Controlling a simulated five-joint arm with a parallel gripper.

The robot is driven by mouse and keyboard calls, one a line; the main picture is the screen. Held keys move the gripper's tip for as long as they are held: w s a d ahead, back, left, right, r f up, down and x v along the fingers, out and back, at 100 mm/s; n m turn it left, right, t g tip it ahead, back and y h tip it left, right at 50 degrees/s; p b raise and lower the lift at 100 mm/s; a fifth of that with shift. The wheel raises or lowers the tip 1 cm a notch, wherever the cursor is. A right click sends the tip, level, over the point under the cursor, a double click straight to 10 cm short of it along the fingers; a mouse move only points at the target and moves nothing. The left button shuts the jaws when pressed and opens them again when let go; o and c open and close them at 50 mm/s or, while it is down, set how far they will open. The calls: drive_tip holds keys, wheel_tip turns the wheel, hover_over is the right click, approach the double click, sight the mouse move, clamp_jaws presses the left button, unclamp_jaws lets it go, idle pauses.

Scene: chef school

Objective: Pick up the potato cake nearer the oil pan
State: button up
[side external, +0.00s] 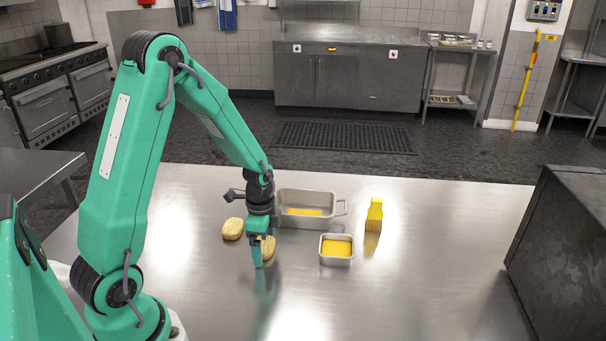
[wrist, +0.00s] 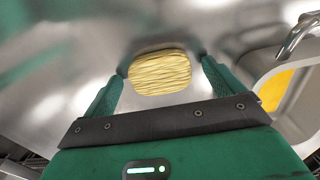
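Two pale, ridged potato cakes lie on the steel table in the side view. One potato cake (side external: 269,250) is partly hidden by my gripper (side external: 262,257). The other potato cake (side external: 232,229) lies to its left, clear of the fingers. A rectangular metal pan (side external: 322,222) with yellow liquid, likely the oil pan, stands behind and right of my gripper, nearer the first cake. In the wrist view my gripper (wrist: 162,75) is open, its green fingers on either side of that potato cake (wrist: 160,73). A gap shows at the right finger; contact at the left is unclear.
A small square metal tin (side external: 337,260) with yellow contents stands right of my gripper. A yellow-topped bottle or block (side external: 374,215) stands behind it. The pan's rim (wrist: 262,75) is close on the right in the wrist view. A dark box (side external: 560,250) fills the table's right side. The front middle is clear.

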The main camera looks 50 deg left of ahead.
sight(264, 243)
drive_tip(key=c, duration=1)
drive_tip(key=shift+c, duration=0.2)
drive_tip(key=shift+r, duration=0.15)
drive_tip(key=shift+r, duration=0.9)
wheel_tip(264, 243, up, 2)
drive_tip(key=shift+r, duration=0.1)
drive_tip(key=s+d+r, duration=0.2)
drive_tip(key=d+r, duration=0.4)
drive_tip(key=d, duration=0.5)
drive_tip(key=shift+s+d+r, duration=0.2)
drive_tip(key=shift+s+r, duration=0.15)
